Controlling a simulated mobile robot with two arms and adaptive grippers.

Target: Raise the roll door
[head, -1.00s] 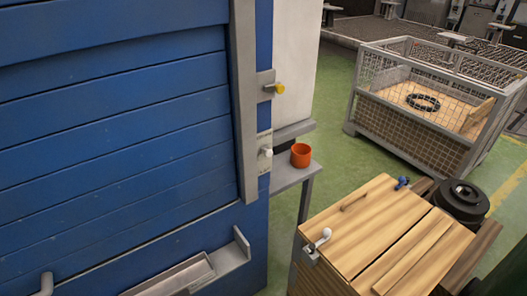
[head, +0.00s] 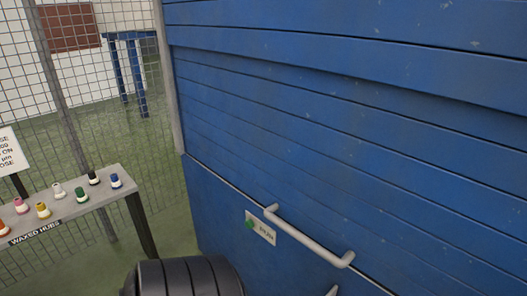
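The roll door (head: 340,120) is a blue slatted face filling the right half of the head view. Its slats run down to a slanting seam, with a plain blue panel (head: 215,205) below, so it looks lowered. A pale grey bar handle (head: 308,236) sits near the seam; I cannot tell which side it is fixed to. A small plate with a green dot (head: 260,228) is on the lower panel, left of the handle. Neither gripper is in view.
A grey shelf labelled "WAXED HUBS" (head: 75,215) stands at left with several coloured hubs. A wire mesh fence (head: 95,110) runs behind it. Green floor shows between shelf and door.

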